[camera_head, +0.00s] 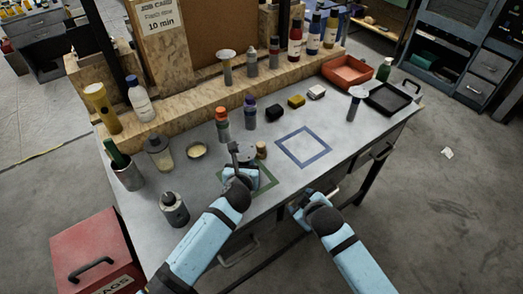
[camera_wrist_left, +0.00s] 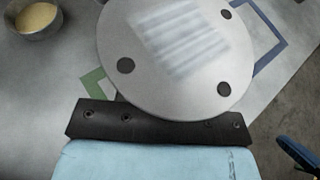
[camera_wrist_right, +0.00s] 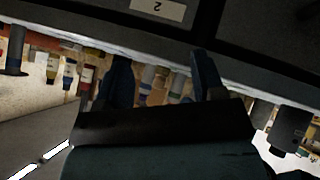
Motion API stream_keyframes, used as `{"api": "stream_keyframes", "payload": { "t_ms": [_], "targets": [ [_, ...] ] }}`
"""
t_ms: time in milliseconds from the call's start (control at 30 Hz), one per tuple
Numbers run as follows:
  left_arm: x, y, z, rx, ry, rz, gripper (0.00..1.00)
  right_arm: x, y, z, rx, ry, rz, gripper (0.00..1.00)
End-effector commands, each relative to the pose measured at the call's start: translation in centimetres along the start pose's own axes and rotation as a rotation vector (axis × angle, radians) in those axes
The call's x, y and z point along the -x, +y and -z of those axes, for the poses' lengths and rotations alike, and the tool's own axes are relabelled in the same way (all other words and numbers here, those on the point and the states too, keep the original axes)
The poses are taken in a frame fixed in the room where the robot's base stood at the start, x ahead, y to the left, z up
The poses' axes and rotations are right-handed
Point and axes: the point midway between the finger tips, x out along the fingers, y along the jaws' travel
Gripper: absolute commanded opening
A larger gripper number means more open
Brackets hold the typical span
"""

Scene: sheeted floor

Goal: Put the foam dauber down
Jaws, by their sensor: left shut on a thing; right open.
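My left gripper (camera_head: 240,168) is shut on the foam dauber, which shows a round grey head (camera_head: 244,152) just above the bench. In the left wrist view the grey head (camera_wrist_left: 175,55), with dark spots and a blurred pale patch, covers the fingers and the grip. The dauber's lower end is hidden, so I cannot tell whether it touches the bench. A green square outline (camera_head: 265,180) lies partly hidden under the left gripper. My right gripper (camera_wrist_right: 165,78) is open and empty at the bench's front edge, and it also shows in the head view (camera_head: 298,202).
A blue square outline (camera_head: 303,147) on the grey bench is empty. A small tan-topped thing (camera_head: 261,149) stands close beside the left gripper. Bottles (camera_head: 222,125), a pale bowl (camera_head: 196,150), a grey canister (camera_head: 174,208) and a black tray (camera_head: 388,98) stand around.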

Motion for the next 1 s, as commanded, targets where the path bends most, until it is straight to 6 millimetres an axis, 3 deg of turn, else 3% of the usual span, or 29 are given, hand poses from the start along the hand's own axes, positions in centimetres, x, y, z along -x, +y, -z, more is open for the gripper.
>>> {"api": "stream_keyframes", "payload": {
  "t_ms": [33, 200, 400, 600, 800, 1000],
  "targets": [
    [0.0, 0.0, 0.0, 0.000, 0.000, 0.000, 0.03, -0.7, 1.6, 1.9, 0.053, -0.017, -0.021, 0.63],
    [0.0, 0.0, 0.0, 0.000, 0.000, 0.000, 0.03, -2.6, 5.5, 6.9, 0.168, -0.109, -0.035, 0.63],
    [0.0, 0.0, 0.0, 0.000, 0.000, 0.000, 0.03, -4.8, 7.3, 12.6, 0.060, -0.190, 0.157, 0.63],
    [0.0, 0.0, 0.0, 0.000, 0.000, 0.000, 0.03, -4.8, 8.4, 17.7, -0.026, -0.252, 0.347, 0.63],
    [0.0, 0.0, 0.0, 0.000, 0.000, 0.000, 0.03, -4.3, 8.9, 20.1, -0.057, -0.285, 0.443, 0.63],
    [0.0, 0.0, 0.0, 0.000, 0.000, 0.000, 0.03, -6.4, 7.7, 19.8, -0.064, -0.293, 0.462, 0.63]
  ]
}}
